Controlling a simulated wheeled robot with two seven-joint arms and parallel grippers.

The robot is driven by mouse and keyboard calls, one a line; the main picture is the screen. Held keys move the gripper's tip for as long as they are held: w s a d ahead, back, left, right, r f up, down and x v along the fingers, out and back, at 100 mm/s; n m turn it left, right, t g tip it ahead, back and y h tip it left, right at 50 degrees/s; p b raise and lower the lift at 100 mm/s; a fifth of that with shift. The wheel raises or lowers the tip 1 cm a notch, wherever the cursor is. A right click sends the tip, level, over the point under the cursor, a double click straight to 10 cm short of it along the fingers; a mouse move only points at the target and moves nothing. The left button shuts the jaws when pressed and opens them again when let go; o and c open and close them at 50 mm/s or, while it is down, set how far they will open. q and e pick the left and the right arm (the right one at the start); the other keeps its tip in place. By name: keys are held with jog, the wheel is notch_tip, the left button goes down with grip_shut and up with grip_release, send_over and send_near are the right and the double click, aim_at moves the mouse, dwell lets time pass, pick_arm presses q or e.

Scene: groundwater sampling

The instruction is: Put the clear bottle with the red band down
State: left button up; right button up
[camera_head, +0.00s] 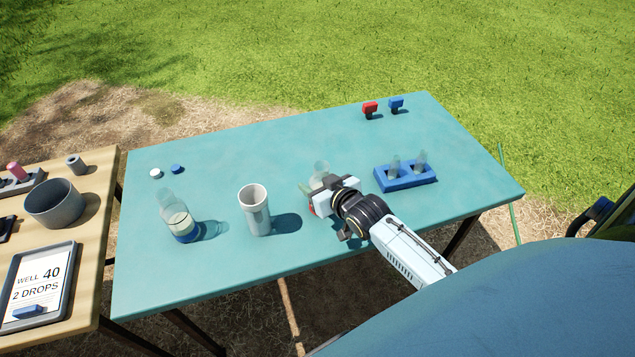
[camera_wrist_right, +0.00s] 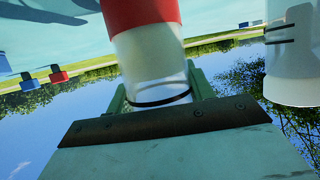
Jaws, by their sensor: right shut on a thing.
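The clear bottle with the red band (camera_head: 321,168) is in my right gripper (camera_head: 322,196) above or on the right-middle of the teal table. The gripper hides most of it in the head view; its clear neck and a bit of red show. In the right wrist view, the red band (camera_wrist_right: 141,13) and clear glass (camera_wrist_right: 150,58) stand between the green fingers of the gripper (camera_wrist_right: 158,92), which is shut on the bottle. I cannot tell whether its base touches the table (camera_head: 240,285). My left gripper is not in view.
A white cup (camera_head: 256,218) stands left of the gripper, and a clear bottle with a blue band (camera_head: 184,228) further left. A blue rack (camera_head: 405,180) with small vials is close on the right. Red (camera_head: 370,108) and blue (camera_head: 396,103) items stand at the back. The table's middle back is clear.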

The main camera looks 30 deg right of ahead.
jog(key=o, duration=1.1)
jog(key=shift+r, duration=0.15)
jog(key=p+v, duration=0.2)
jog(key=v, duration=1)
